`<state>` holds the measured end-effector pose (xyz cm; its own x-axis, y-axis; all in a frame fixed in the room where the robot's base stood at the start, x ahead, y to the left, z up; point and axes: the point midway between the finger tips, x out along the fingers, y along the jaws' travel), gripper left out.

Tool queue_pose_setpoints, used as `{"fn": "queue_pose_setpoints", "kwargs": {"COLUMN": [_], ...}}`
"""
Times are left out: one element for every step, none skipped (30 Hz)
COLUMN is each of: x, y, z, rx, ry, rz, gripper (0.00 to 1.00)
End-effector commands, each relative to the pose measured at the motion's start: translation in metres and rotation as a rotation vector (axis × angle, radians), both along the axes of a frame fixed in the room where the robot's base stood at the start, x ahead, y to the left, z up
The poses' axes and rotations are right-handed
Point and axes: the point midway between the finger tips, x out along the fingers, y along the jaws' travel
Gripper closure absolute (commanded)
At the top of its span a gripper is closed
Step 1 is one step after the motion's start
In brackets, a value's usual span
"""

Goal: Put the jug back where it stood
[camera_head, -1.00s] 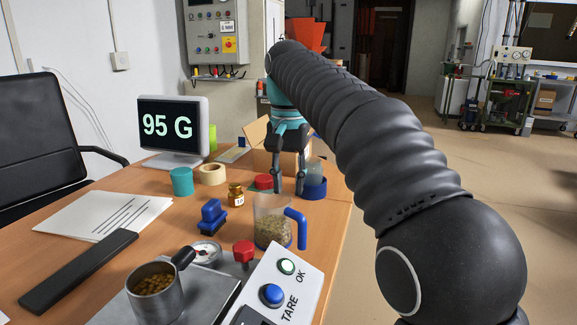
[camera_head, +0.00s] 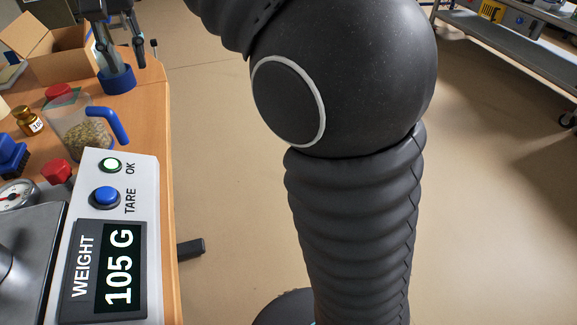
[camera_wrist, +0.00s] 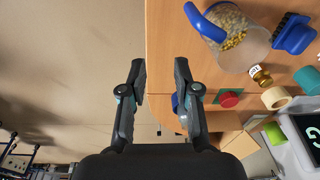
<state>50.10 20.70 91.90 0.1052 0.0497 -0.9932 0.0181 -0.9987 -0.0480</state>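The clear jug (camera_head: 75,140) with a blue handle (camera_head: 108,122) stands upright on the wooden table beside the scale's panel, partly filled with greenish-yellow granules. In the wrist view the jug (camera_wrist: 240,50) lies at the upper right, its handle towards the gripper. My gripper (camera_wrist: 160,75) is open, with nothing between its fingers, and is apart from the jug. In the head view the gripper (camera_head: 120,38) is beyond the jug, by the blue ring (camera_head: 117,80); its upper part is cut off by the frame edge.
The scale panel (camera_head: 140,180) reads 105 G and its OK button is lit green. A red knob (camera_head: 58,171), a small brown bottle (camera_head: 28,121) and a blue brush (camera_head: 10,155) stand near the jug. A cardboard box (camera_head: 60,50) is behind.

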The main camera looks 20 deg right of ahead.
Motion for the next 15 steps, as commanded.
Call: {"fn": "queue_pose_setpoints", "kwargs": {"x": [-0.011,-0.015,-0.023,-0.029,-0.035,-0.044,-0.051,-0.058,-0.067,-0.075,-0.082,-0.093,-0.101,-0.109,-0.120], "y": [-0.021,-0.031,-0.044,-0.054,-0.064,-0.076,-0.085,-0.094,-0.106,-0.114,-0.122,-0.132,-0.140,-0.147,-0.156], "z": [-0.002,-0.005,-0.009,-0.013,-0.016,-0.022,-0.027,-0.033,-0.040,-0.047,-0.053,-0.063,-0.070,-0.078,-0.089], "rx": [0.007,0.010,0.015,0.016,0.018,0.021,0.022,0.022,0.022,0.022,0.020,0.019,0.017,0.015,0.012], "ry": [-0.023,-0.036,-0.055,-0.068,-0.082,-0.101,-0.115,-0.129,-0.147,-0.161,-0.175,-0.194,-0.209,-0.223,-0.242], "rz": [-0.007,-0.009,-0.009,-0.011,-0.010,-0.013,-0.012,-0.014,-0.015,-0.016,-0.017,-0.018,-0.019,-0.020,-0.022], "gripper": [0.69,0.69,0.69,0.69,0.69,0.69,0.69,0.69,0.69,0.69,0.69,0.69,0.69,0.69,0.69]}}
